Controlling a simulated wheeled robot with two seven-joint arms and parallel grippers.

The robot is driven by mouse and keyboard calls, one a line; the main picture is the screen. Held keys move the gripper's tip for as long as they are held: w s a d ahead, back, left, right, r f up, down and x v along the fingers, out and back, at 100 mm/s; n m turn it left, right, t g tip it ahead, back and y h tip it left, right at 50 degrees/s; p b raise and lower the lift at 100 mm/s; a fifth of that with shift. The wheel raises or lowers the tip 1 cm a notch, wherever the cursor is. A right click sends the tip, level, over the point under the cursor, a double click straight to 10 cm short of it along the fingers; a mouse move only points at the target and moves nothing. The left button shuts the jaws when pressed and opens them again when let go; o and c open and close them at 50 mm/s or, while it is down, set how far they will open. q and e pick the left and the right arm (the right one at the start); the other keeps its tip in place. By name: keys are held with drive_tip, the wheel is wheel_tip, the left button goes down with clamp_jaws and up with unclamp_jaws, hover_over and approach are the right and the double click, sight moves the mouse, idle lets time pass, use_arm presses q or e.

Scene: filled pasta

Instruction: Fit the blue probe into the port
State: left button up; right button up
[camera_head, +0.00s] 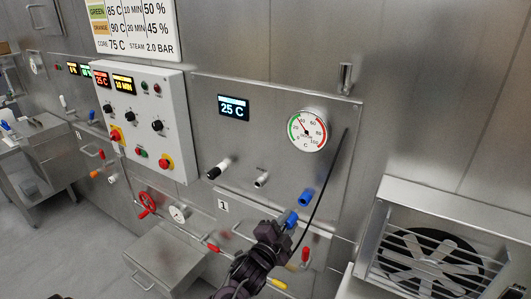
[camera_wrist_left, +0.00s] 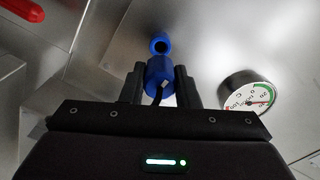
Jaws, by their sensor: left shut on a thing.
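My left gripper (camera_head: 287,222) is shut on the blue probe (camera_head: 291,215), in front of the lower right of the steel panel. The blue port (camera_head: 306,197) sticks out of the panel just up and right of the probe. In the left wrist view the probe (camera_wrist_left: 158,72) sits between the two fingers of the gripper (camera_wrist_left: 160,84). The port (camera_wrist_left: 160,44) shows there as a blue ring with a dark hole, just beyond the probe. The probe's tip is hard to make out, so I cannot tell whether the two touch. My right gripper is not in view.
A thin black cable (camera_head: 326,178) hangs down the panel beside the port. A grey port (camera_head: 262,179) and a black-tipped white one (camera_head: 218,168) are to the left. A dial gauge (camera_head: 307,131) is above. A red lever (camera_head: 305,254) and a fan grille (camera_head: 430,255) are lower right.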

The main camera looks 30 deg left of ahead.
use_arm(q)
drive_tip(key=shift+s, duration=0.4)
